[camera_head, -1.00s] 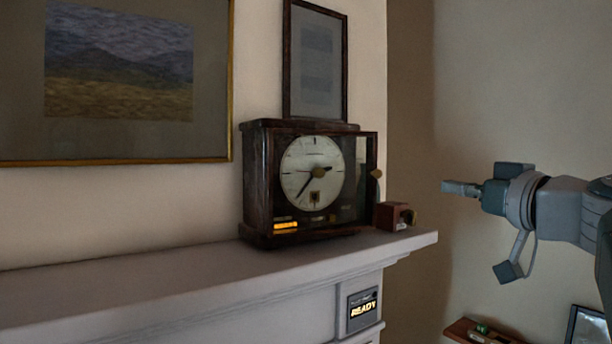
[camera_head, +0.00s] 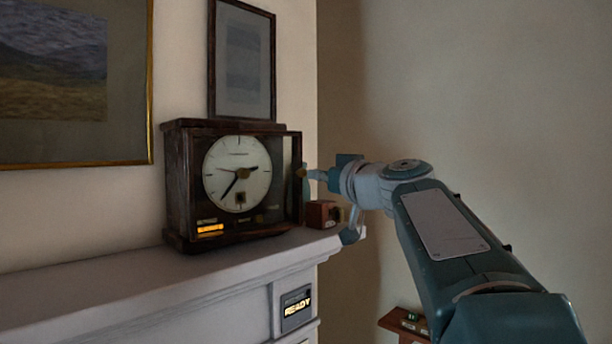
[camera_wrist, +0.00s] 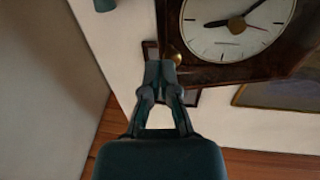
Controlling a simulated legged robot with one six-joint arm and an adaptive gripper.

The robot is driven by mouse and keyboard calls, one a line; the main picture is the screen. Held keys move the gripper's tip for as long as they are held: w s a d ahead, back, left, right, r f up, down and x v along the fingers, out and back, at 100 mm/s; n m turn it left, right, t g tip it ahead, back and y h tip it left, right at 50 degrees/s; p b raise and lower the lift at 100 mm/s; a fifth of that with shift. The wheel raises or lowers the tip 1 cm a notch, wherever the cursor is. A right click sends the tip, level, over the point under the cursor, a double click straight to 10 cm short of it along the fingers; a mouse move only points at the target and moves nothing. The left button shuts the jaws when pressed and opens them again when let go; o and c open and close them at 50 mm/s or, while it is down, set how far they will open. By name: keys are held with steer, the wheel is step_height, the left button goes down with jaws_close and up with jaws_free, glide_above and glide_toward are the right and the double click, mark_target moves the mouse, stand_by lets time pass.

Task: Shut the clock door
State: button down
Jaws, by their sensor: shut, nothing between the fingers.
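The clock (camera_head: 176,185) has a dark wooden case and a white round dial, and stands on the mantel shelf. Its dark-framed glass door (camera_head: 297,195) is at the front, with a small brass knob at its right edge. How far the door stands from the case is hard to tell. My gripper (camera_head: 308,174) is at the door's right edge, close to the knob. In the wrist view my gripper (camera_wrist: 160,68) is shut and empty, its fingertips beside the brass knob (camera_wrist: 175,59). I cannot tell whether they touch.
A small reddish-brown box (camera_head: 320,214) sits on the mantel shelf (camera_head: 120,278) just right of the clock, below my gripper. A framed picture (camera_head: 242,60) is behind the clock, and a large gold-framed painting (camera_head: 125,150) hangs left.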

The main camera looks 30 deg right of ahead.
steer(key=shift+a, duration=0.75)
steer(key=shift+w, duration=0.2)
steer(key=shift+n+y, duration=0.7)
steer(key=shift+y, duration=0.2)
steer(key=w, duration=0.2)
steer(key=w+d, duration=0.1)
steer(key=w, duration=0.1)
steer(key=shift+w, duration=0.35)
